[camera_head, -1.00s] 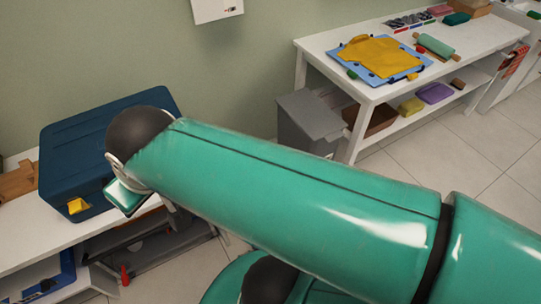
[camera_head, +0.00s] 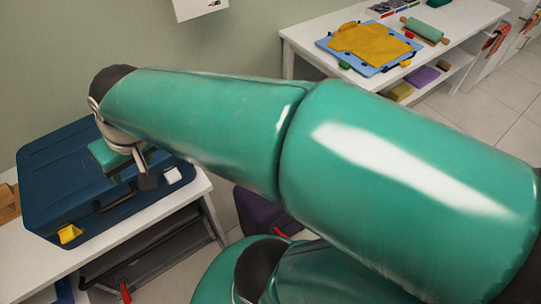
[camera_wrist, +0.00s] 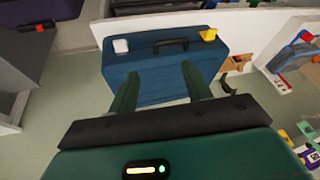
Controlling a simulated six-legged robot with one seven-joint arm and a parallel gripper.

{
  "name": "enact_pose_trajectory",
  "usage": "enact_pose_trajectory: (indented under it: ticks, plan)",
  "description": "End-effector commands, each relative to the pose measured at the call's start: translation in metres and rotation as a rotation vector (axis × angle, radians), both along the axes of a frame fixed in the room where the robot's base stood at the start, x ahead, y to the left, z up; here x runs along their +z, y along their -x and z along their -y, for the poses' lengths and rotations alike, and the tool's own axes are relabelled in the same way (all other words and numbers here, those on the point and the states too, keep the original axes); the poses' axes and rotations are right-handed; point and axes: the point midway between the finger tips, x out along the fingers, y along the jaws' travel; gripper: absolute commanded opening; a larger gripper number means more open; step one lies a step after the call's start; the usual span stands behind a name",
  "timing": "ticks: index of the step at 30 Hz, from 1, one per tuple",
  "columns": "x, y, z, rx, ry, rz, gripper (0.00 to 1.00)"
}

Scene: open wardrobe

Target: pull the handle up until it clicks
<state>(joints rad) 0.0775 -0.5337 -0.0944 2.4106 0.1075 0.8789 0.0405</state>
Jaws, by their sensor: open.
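A dark blue case (camera_head: 60,165) lies on a white table at the left, and it also shows in the wrist view (camera_wrist: 155,77). Its dark handle (camera_wrist: 171,44) is on the side facing me, between a white latch (camera_wrist: 121,46) and a yellow latch (camera_wrist: 208,34). The handle lies low against the case and shows partly in the head view (camera_head: 115,197). My gripper (camera_wrist: 160,74) is open and empty. In the wrist view its two green fingers reach toward the case, short of the handle, with the handle lined up between them. My arm hides part of the case in the head view.
The white table (camera_head: 140,238) carries the case. A second white table (camera_head: 470,20) at the back right holds a yellow cloth (camera_head: 370,42) and a rolling pin (camera_head: 425,30). Below, a purple box (camera_head: 258,210) stands on the floor. Wall stands behind the case.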

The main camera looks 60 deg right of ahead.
Motion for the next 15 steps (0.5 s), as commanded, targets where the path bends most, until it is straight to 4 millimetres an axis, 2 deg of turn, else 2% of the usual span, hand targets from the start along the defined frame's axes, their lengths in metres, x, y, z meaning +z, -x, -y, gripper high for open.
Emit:
enact_pose_trajectory:
  ticks: [8,11,15]
  plan:
    - [-0.016,-0.023,0.027,-0.148,-0.093,-0.057,0.49]
    - [-0.025,-0.032,0.042,-0.216,-0.130,-0.081,0.49]
    - [-0.044,-0.048,0.073,-0.350,-0.195,-0.121,0.49]
